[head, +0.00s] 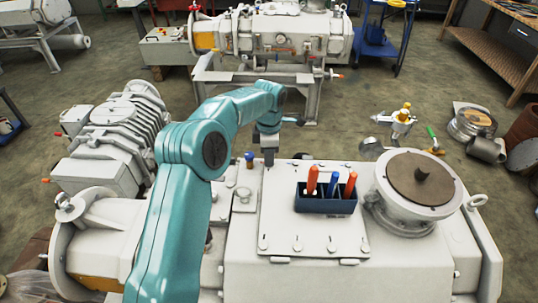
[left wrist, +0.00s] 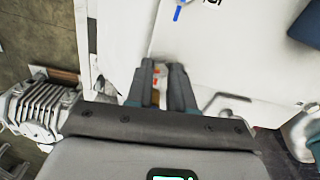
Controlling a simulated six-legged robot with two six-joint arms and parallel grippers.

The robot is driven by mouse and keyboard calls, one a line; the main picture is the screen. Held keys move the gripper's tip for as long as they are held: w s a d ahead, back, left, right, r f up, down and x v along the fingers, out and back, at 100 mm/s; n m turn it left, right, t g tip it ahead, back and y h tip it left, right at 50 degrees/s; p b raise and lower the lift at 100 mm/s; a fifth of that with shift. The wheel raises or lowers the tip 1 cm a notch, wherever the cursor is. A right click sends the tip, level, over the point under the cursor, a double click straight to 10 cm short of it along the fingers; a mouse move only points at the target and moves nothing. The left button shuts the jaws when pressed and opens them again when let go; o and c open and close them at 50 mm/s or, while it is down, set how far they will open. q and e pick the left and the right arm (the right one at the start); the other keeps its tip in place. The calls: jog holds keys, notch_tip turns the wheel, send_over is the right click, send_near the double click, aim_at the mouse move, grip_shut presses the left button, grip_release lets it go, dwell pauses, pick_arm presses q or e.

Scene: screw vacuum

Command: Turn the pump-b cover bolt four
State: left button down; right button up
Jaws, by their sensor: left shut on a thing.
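Pump-b appears to be the large white machine (head: 240,262) in the foreground of the head view. Its flat cover plate (head: 285,222) has small bolt heads along the near edge, such as one bolt (head: 297,245). My left gripper (head: 268,160) points down at the plate's far left corner. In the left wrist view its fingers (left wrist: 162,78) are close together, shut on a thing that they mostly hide. Small orange and white bits show between them. Whether the fingers touch a cover bolt is hidden. My right gripper is out of view.
A dark blue tray (head: 326,205) with red and blue handled tools stands on the plate. A round flanged port (head: 418,178) rises to its right. A thin bent rod (left wrist: 212,99) shows beside the fingers. Another pump (head: 275,35) stands behind, across open floor.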

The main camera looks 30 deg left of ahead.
pick_arm(q)
jog(key=shift+s+d+f, duration=0.1)
jog(key=shift+s+f, duration=0.05)
jog(key=shift+f, duration=0.15)
jog(key=c, duration=1)
grip_release()
jog(key=shift+r, duration=0.15)
jog(key=shift+r, duration=0.1)
notch_tip(320, 180, up, 16)
jog(key=p, duration=0.3)
jog(key=shift+r, duration=0.1)
